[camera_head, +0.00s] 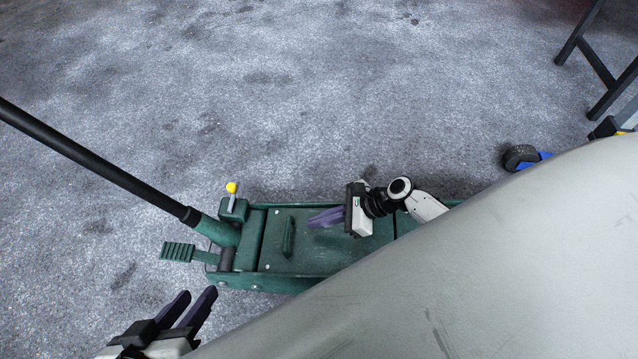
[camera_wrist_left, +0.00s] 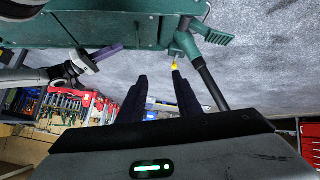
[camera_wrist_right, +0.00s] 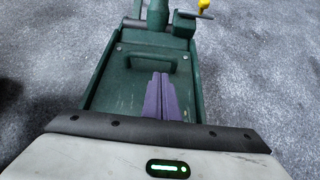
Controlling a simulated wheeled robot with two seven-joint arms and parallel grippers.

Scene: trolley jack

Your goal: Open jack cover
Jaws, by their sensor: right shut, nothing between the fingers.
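The green trolley jack (camera_head: 222,281) lies on the floor, its long black lever (camera_head: 100,160) rising to the left. Its flat cover (camera_head: 300,262) looks closed and carries a raised green handle (camera_head: 288,237); both also show in the right wrist view, cover (camera_wrist_right: 120,90) and handle (camera_wrist_right: 152,62). My right gripper (camera_head: 312,219) is shut and empty over the cover, its purple fingertips to the right of the handle and apart from it. In the right wrist view its fingertips (camera_wrist_right: 161,75) are just below the handle. My left gripper (camera_head: 197,295) is open and empty, in front of the jack's left end.
A large smooth grey surface (camera_head: 480,250) fills the lower right and hides part of the jack. A yellow-tipped knob (camera_head: 232,188) and a green pedal (camera_head: 177,251) stick out at the jack's left end. A dark stand (camera_head: 598,60) is at upper right. The floor behind is clear.

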